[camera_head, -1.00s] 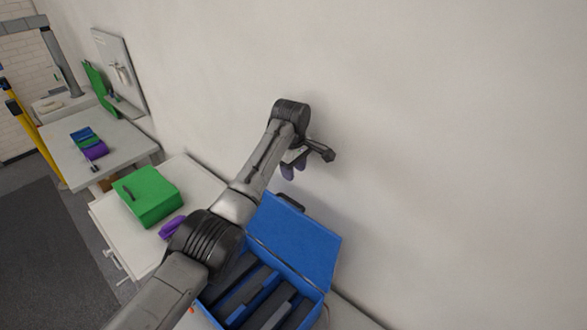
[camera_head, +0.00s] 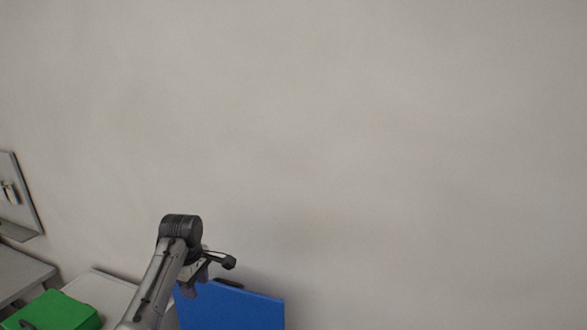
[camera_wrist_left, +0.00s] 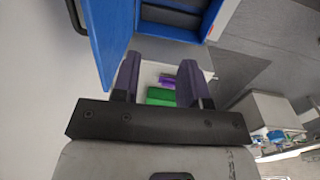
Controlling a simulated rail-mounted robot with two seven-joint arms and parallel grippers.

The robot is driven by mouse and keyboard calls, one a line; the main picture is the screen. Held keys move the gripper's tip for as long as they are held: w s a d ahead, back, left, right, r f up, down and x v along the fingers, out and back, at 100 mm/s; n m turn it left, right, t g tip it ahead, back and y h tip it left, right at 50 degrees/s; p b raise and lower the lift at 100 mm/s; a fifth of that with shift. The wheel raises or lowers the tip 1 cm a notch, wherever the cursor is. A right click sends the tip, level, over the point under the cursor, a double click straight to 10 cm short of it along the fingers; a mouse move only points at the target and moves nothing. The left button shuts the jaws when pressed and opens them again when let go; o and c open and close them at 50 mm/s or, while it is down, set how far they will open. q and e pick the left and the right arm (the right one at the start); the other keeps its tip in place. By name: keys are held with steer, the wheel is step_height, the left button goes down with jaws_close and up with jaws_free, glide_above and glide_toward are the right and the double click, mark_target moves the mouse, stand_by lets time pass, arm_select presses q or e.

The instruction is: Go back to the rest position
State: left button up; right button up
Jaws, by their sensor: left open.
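My left gripper (camera_wrist_left: 160,78) is open and empty in the left wrist view, with its two purple fingers apart. In the head view my left gripper (camera_head: 191,284) hangs at the end of the raised arm, in front of the wall and beside the blue case's upright lid (camera_head: 235,308). In the wrist view the blue lid (camera_wrist_left: 108,35) stands to the left of the fingers, and the open case (camera_wrist_left: 172,30) shows beyond them. My right gripper is in neither view.
A green box (camera_head: 55,312) sits on the white counter (camera_head: 102,291) at the lower left. A grey table (camera_head: 20,272) and a wall panel (camera_head: 18,198) are at the left edge. The pale wall (camera_head: 380,150) fills most of the head view, and the space before it is clear.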

arm_select(q)
steer(key=s+d+r+m+t, duration=0.2)
steer(key=r+m+t, duration=0.5)
steer(key=r, duration=0.5)
steer(key=s+d+r+m+t, duration=0.15)
steer(key=r+m+t, duration=0.35)
steer(key=r+m, duration=0.55)
steer(key=s+f+g+p, duration=0.2)
steer(key=s+f+g, duration=0.2)
steer(key=s+f, duration=1.7)
steer(key=s+a+f+g+p, duration=0.1)
steer(key=s+f+g+p, duration=0.2)
steer(key=s+f, duration=1.8)
steer(key=s+n+g, duration=0.1)
steer(key=s+g, duration=0.1)
steer(key=s, duration=0.3)
steer(key=shift+f, duration=0.35)
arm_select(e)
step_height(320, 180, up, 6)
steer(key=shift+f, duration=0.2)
